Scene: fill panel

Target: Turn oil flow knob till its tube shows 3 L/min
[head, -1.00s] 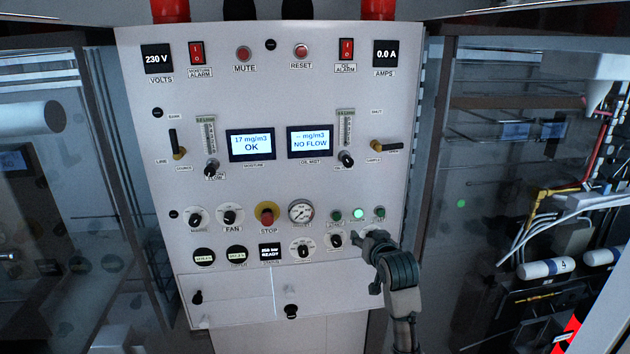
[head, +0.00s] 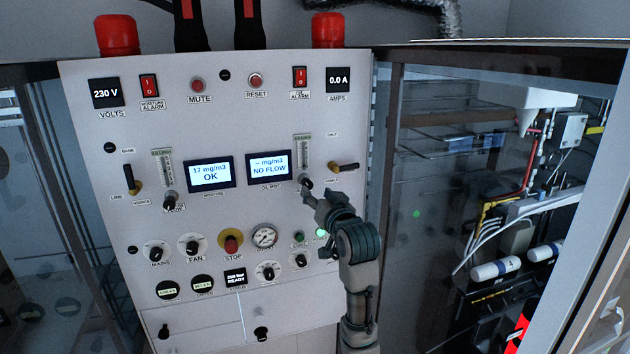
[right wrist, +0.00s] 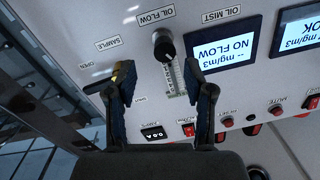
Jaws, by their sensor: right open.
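The oil flow knob (head: 305,183) is a small black knob below the right-hand flow tube (head: 303,152) on the panel. In the right wrist view, upside down, the knob (right wrist: 163,45) sits by its OIL FLOW label, with the tube (right wrist: 176,78) beside it. The oil mist display (head: 268,168) reads NO FLOW. The tube's reading is too small to tell. My right gripper (head: 318,196) is just below and right of the knob. In the wrist view its two fingers (right wrist: 166,88) are apart and empty, with the knob beyond their tips. My left gripper is not in view.
The brass-and-black sample valve handle (head: 343,167) is to the right of the knob, close to one finger in the wrist view (right wrist: 122,75). The moisture flow knob (head: 169,200) is at the left. Several other knobs and lamps sit lower on the panel.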

